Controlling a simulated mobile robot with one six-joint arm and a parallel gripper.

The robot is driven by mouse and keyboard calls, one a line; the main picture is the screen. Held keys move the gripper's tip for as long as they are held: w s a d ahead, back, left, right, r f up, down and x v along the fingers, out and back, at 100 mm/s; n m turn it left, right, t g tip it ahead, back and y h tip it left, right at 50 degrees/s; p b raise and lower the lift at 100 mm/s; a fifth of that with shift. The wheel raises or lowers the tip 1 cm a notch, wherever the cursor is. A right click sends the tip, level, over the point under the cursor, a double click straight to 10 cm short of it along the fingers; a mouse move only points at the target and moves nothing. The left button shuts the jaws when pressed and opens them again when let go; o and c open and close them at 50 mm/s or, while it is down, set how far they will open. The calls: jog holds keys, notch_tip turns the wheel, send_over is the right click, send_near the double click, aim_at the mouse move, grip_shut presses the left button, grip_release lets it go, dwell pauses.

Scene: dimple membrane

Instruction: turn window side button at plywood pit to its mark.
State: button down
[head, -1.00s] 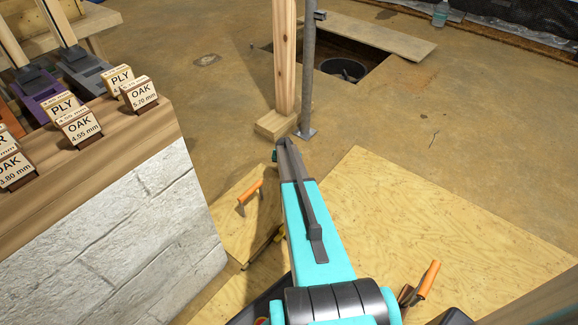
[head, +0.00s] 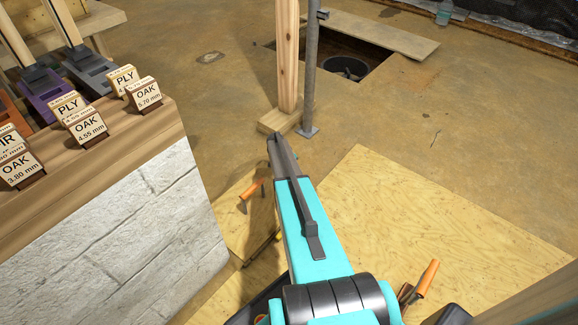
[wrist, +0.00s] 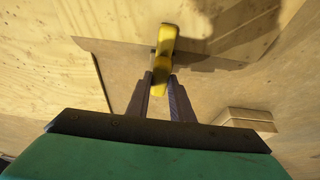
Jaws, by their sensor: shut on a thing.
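A yellow turn button (wrist: 165,42) shows in the wrist view, lying across the edge between pale plywood (wrist: 45,65) and a browner surface. My gripper (wrist: 161,82) is shut on its near end, one dark finger on each side. In the head view my arm covers most of this place; only a small yellow bit (head: 278,237) shows beside the arm, at the plywood edge. The fingertips cannot be made out there. I cannot make out the mark in either view.
A wooden post and a grey metal pole (head: 309,75) stand beyond my arm. An open pit (head: 345,65) lies behind them. At left is a white block wall (head: 125,235) with labelled wood blocks on top. Orange-handled tools (head: 428,278) lie on the plywood.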

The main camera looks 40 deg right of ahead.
jog(key=shift+a, duration=0.15)
jog(key=c, duration=1.6)
grip_release()
jog(key=shift+o, duration=0.2)
jog(key=shift+r, duration=0.5)
jog(key=w+p+v, duration=0.1)
jog(key=p+v, duration=0.2)
jog(key=v, duration=0.9)
jog(key=shift+s+a+r, duration=0.15)
jog(key=shift+s+r, duration=0.25)
jog(key=shift+s, duration=0.1)
jog(key=shift+s, duration=0.1)
